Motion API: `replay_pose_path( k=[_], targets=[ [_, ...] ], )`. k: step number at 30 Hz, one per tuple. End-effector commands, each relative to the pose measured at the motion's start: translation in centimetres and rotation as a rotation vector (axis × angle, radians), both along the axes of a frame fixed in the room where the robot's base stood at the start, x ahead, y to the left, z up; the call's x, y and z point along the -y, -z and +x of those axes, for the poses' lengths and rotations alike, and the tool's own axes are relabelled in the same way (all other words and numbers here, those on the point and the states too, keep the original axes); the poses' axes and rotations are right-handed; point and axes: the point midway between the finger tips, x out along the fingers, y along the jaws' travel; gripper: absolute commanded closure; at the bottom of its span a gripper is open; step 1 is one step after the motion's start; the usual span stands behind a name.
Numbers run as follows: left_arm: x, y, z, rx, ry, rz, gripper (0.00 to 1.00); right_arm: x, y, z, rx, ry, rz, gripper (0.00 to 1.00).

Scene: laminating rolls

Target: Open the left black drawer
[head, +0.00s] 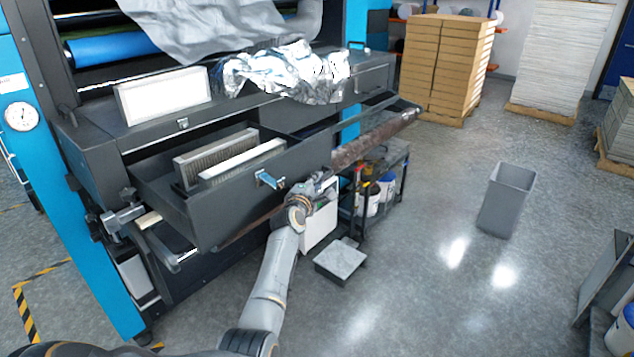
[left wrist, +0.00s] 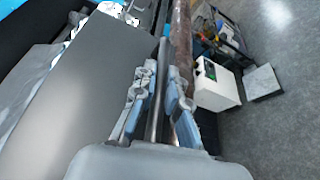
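A black drawer (head: 215,212) stands pulled out from the left part of the machine in the head view. Two pleated filter blocks (head: 228,156) lie in it. Its front carries a small blue and silver latch (head: 266,179). My left gripper (head: 328,181) is close to the lower right part of the drawer front. In the left wrist view, a grey panel lies left of the fingers (left wrist: 158,95), which stand apart. A thin dark bar shows between them; whether they touch it is unclear. My right gripper is out of view.
A brown roll (head: 374,139) runs beside the gripper, also in the left wrist view (left wrist: 182,42). A black cart (head: 385,185) with buckets and a floor tray (head: 341,260) stand nearby. A grey bin (head: 506,198) stands at right. The floor between is clear.

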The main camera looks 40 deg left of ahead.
Motion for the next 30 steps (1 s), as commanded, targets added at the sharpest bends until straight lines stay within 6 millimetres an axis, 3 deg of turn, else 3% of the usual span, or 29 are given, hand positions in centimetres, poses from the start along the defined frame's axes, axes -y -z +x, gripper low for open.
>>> replay_pose_path(
  k=[1, 4, 17, 30],
  targets=[
    [0.0, 0.2, 0.0, -0.003, 0.002, -0.001, 0.81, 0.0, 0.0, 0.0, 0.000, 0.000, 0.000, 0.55],
    [0.0, 0.1, 0.0, -0.002, 0.000, -0.001, 0.64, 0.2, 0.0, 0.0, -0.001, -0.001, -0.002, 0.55],
    [0.2, -0.1, -0.5, 0.002, 0.001, 0.001, 0.64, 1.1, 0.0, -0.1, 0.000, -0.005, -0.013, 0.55],
    [2.1, -0.4, -6.7, -0.001, 0.000, 0.000, 0.64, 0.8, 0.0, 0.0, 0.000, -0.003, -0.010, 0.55]
  ],
)
